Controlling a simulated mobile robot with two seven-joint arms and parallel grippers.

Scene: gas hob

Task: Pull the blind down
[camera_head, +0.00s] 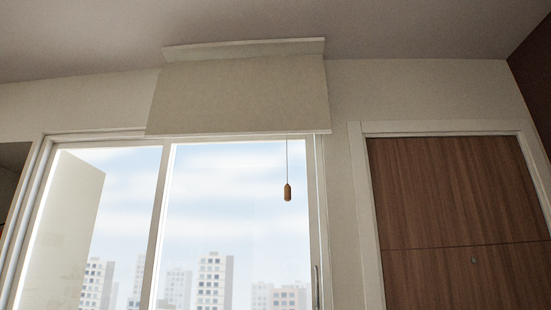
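A beige roller blind (243,95) hangs from a pale box (245,48) near the ceiling, above a sliding glass window. Its bottom bar (240,134) is level with the top of the window frame, so the glass below is uncovered. A thin cord hangs from the right part of the bar and ends in an orange-brown pull knob (288,192) in front of the right pane. Neither of my grippers is in view, and nothing touches the knob.
A white-framed window (163,220) shows sky and tall buildings outside. A vertical handle (316,285) is at its lower right. A brown wooden door (460,215) in a pale frame stands to the right. The space around the knob looks clear.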

